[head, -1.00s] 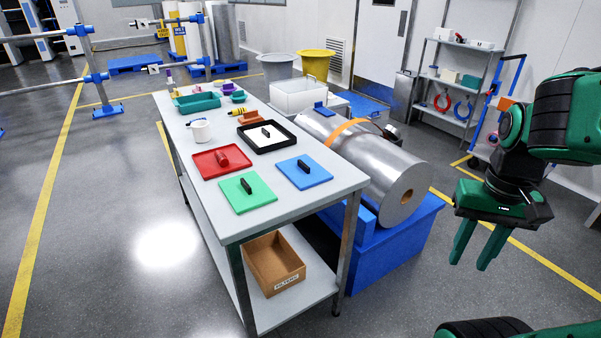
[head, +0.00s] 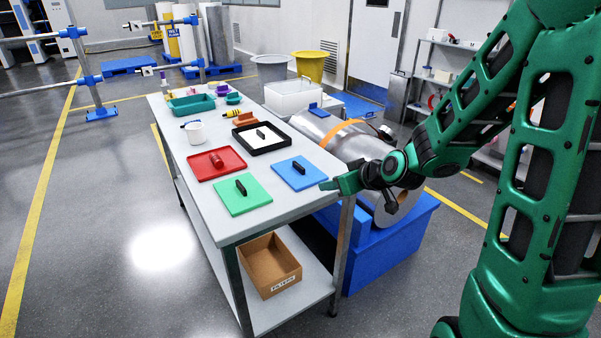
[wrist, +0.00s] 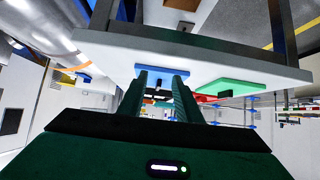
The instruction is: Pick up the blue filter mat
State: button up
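The blue filter mat (head: 287,176) lies flat near the right edge of the table, with a black handle (head: 299,167) standing on it. My gripper (head: 327,186) is beside the table's right edge, just right of the mat and apart from it. In the wrist view the mat (wrist: 152,70) shows ahead, beyond my two fingers (wrist: 160,82). The fingers are spread with a gap between them, and nothing is held. The handle shows partly between the fingers in that view.
A green mat (head: 232,204) with a black handle lies left of the blue mat. A red tray (head: 203,172) and a black-rimmed white tray (head: 279,147) lie behind. A large metal roll (head: 370,240) on a blue stand is beside the table's right side.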

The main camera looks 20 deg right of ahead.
aim_at(301, 166)
jog(key=w+t, duration=0.1)
jog(key=w+a+r+t, duration=0.1)
jog(key=w, duration=0.1)
jog(key=w+a, duration=0.1)
jog(key=shift+w+a+r+t+y, duration=0.15)
jog(key=shift+w+r+t+y, duration=0.05)
jog(key=shift+w+t+y, duration=0.2)
jog(key=x, duration=1)
jog(key=shift+w+a, duration=0.1)
jog(key=shift+w, duration=0.25)
jog(key=shift+c, duration=0.7)
grip_shut()
